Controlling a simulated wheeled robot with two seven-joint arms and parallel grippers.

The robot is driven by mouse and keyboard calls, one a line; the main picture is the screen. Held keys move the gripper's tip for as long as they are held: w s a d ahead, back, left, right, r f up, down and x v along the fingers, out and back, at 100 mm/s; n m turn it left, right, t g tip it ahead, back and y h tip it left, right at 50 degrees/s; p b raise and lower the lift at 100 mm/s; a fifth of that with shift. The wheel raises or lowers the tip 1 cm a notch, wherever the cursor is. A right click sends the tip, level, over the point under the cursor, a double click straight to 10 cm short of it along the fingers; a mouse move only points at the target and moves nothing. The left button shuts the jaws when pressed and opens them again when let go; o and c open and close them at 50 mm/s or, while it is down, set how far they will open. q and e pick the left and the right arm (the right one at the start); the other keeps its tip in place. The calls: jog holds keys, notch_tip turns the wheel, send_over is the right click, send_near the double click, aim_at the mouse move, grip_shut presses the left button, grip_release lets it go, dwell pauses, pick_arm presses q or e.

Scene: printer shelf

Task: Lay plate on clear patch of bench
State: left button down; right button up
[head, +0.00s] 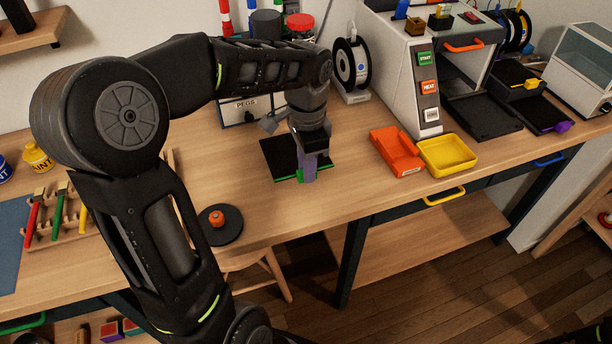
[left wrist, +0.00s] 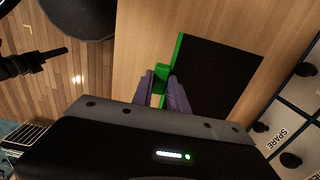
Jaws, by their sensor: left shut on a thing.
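The plate (head: 280,157) is a thin black sheet with a green edge and a green tab. It is flat over the wooden bench (head: 350,205), in front of the pegs box. I cannot tell whether it touches the wood or hovers just above. My left gripper (head: 308,174) points down at the plate's near right edge, its purple fingers shut on the green tab. In the left wrist view the fingers (left wrist: 164,92) pinch the tab beside the black plate (left wrist: 212,82). My right gripper does not show clearly in either view.
An orange tray (head: 397,152) and a yellow tray (head: 447,155) stand to the right, before the printer (head: 405,70). A round black disc with an orange knob (head: 217,220) lies near the front edge. A filament spool (head: 352,65) stands behind. Bare wood lies right of the plate.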

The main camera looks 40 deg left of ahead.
pick_arm(q)
jog(key=shift+f, duration=1.9)
jog(key=shift+f, duration=0.25)
jog(key=c, duration=1.3)
grip_release()
jog(key=shift+r, duration=0.15)
notch_tip(320, 180, up, 12)
jog(key=shift+r, duration=0.1)
